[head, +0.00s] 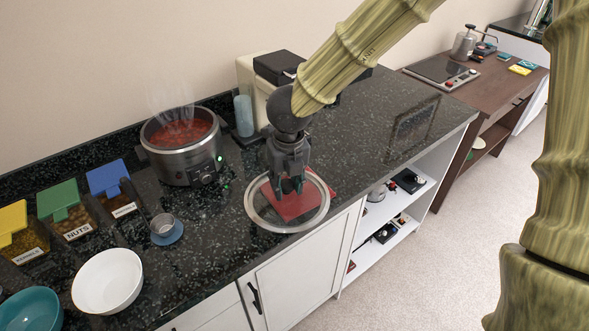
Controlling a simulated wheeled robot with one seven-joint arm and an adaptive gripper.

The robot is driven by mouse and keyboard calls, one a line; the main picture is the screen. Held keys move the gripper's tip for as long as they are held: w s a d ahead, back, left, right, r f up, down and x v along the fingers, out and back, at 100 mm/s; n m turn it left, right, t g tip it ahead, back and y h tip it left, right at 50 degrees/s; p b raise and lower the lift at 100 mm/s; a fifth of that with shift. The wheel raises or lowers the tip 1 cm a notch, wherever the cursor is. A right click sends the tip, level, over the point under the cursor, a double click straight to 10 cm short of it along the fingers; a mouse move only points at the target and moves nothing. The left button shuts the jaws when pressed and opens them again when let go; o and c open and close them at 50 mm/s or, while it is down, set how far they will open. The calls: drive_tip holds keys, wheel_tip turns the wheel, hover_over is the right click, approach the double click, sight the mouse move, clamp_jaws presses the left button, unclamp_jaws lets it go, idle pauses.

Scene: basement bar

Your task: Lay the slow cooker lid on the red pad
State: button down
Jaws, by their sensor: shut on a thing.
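The slow cooker lid (256,215) is a round, clear disc with a pale metal rim. It shows over the red pad (297,206), which is seen through its glass. My gripper (289,188) points down at the middle of the lid and is shut on it, probably at its knob, which the fingers hide. I cannot tell whether the lid touches the pad or hangs just above it. The slow cooker (185,166) stands open to the left, with steaming red food inside and a green light on its front.
A small cup on a blue saucer (171,236), a white bowl (107,281), a teal bowl (30,310) and lidded bins (70,210) stand to the left. A cream machine (252,80) and a light-blue cylinder (244,115) are behind. The counter (385,135) is clear on the right.

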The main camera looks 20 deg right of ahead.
drive_tip(key=w+d, duration=0.1)
drive_tip(key=w, duration=0.1)
drive_tip(key=w+d+p, duration=0.1)
drive_tip(key=w+d, duration=0.1)
drive_tip(key=w, duration=0.1)
drive_tip(key=w+d+p, duration=0.1)
drive_tip(key=w, duration=0.1)
drive_tip(key=shift+w+d+f, duration=0.2)
drive_tip(key=shift+d+f, duration=0.05)
drive_tip(key=shift+f, duration=0.15)
drive_tip(key=shift+f+p, duration=0.75)
drive_tip(key=shift+f, duration=1)
drive_tip(key=c, duration=1)
unclamp_jaws()
drive_tip(key=shift+f, duration=0.1)
drive_tip(key=shift+o, duration=0.2)
wheel_tip(320, 180, up, 12)
drive_tip(key=s+b, duration=0.1)
drive_tip(key=shift+s+b, duration=0.25)
drive_tip(key=shift+b, duration=0.1)
